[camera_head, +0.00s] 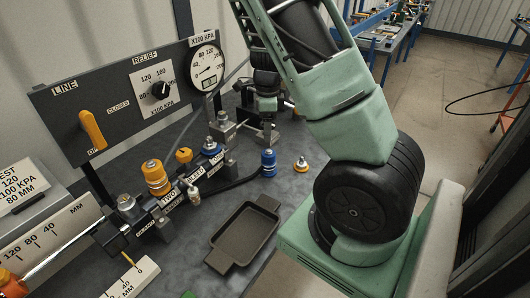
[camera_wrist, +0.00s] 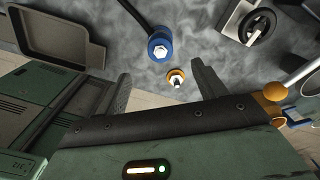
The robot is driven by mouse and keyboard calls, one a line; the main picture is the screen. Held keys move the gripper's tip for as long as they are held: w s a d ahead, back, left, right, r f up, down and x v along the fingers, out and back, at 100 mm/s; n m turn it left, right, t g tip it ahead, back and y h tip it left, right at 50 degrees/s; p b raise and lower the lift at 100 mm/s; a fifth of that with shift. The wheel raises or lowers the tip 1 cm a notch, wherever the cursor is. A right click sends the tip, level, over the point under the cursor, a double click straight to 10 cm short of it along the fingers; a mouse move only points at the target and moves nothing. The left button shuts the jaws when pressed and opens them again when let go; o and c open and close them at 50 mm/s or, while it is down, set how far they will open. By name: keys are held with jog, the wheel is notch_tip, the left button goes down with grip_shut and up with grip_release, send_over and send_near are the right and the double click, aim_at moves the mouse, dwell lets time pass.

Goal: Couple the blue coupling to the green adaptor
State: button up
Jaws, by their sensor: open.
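The blue coupling (camera_head: 268,162) stands on the grey bench at the end of a dark hose, right of the manifold. It also shows in the wrist view (camera_wrist: 160,46), with a pale hex centre. My gripper (camera_head: 268,132) is over the bench behind the coupling. In the wrist view my gripper (camera_wrist: 164,84) has its fingers spread, with nothing held. The blue coupling appears beyond the fingertips, apart from them. I cannot make out a green adaptor for certain; only a small green patch (camera_head: 188,294) shows at the bottom edge of the head view.
A black tray (camera_head: 243,235) lies in front. The manifold bears an orange fitting (camera_head: 156,177) and a blue-collared one (camera_head: 211,148). A gauge panel (camera_head: 120,100) stands behind.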

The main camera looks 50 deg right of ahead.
aim_at(267, 153)
notch_tip(267, 153, down, 13)
jog(key=shift+f+b, duration=0.1)
jog(key=shift+b, duration=0.35)
jog(key=c, duration=1.2)
